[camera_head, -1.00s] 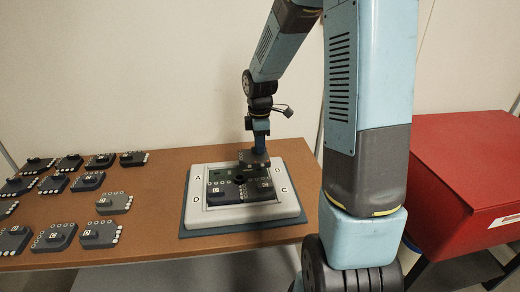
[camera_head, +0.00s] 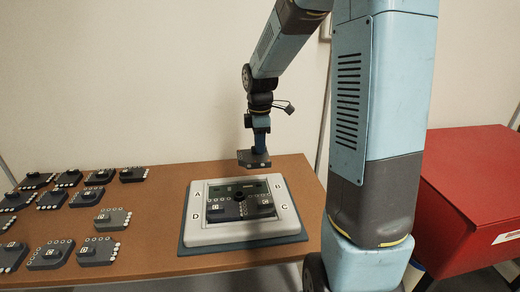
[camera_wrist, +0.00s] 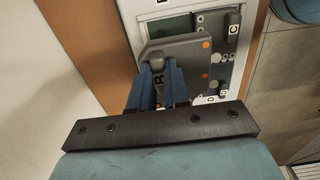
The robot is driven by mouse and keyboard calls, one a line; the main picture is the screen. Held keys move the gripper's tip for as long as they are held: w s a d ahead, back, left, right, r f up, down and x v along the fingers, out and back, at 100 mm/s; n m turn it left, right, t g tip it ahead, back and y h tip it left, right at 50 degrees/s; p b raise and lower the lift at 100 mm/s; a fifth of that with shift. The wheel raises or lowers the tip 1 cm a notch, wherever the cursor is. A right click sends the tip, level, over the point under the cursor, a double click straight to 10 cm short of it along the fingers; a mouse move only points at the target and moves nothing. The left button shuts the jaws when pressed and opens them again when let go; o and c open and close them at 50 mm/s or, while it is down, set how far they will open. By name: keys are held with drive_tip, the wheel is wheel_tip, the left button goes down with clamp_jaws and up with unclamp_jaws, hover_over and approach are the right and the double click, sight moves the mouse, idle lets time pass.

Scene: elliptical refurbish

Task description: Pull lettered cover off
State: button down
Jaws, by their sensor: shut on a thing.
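My gripper (camera_head: 260,146) is above the white-framed unit (camera_head: 205,238) and shut on a dark grey lettered cover (camera_head: 252,160). The cover hangs clear above the unit's back part. In the wrist view, the blue fingers (camera_wrist: 157,88) pinch the raised knob of the cover (camera_wrist: 190,58), whose letter is partly hidden by the fingers. The frame carries the letters A, B, C and D at its corners. Two dark covers, one at front left (camera_head: 222,211) and one at front right (camera_head: 262,208), sit in the unit. A green board (camera_head: 240,188) shows behind them.
The unit stands on a blue-grey mat (camera_head: 190,246) on a brown table (camera_head: 155,225). Several similar dark covers (camera_head: 54,252) lie in rows at left. A red box (camera_head: 465,190) stands at right, beyond my arm.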

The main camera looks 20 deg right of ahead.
drive_tip(key=shift+r, duration=2.75)
